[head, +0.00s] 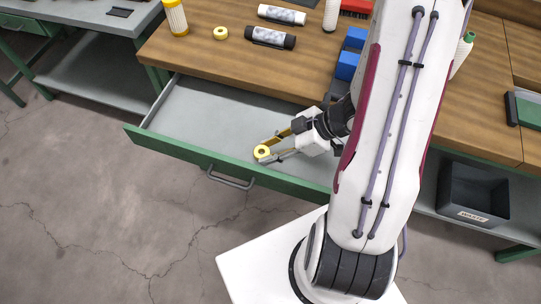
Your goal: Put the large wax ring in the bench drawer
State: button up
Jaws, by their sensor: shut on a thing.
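My gripper (267,152) is shut on a pale yellow wax ring (262,152) with a dark hole. The ring is over the front part of the open bench drawer (190,114), near its green front panel. I cannot tell whether the ring touches the drawer floor. The drawer is pulled out and its visible grey floor is bare; its right part is hidden behind my arm. Another pale yellow ring (220,33) lies on the wooden bench top, and I cannot tell from this view which ring is larger.
A dark waste bin (473,192) sits on the lower shelf at right. The drawer's left half is free.

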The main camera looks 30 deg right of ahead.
jog(key=shift+f, duration=2.05)
jog(key=shift+f, duration=0.15)
jog(key=o, duration=0.6)
jog(key=shift+o, duration=0.2)
jog(key=shift+r, duration=0.2)
jog(key=shift+v, duration=0.85)
jog(key=v, duration=1)
jog(key=shift+r, duration=0.1)
jog(key=shift+d, duration=0.2)
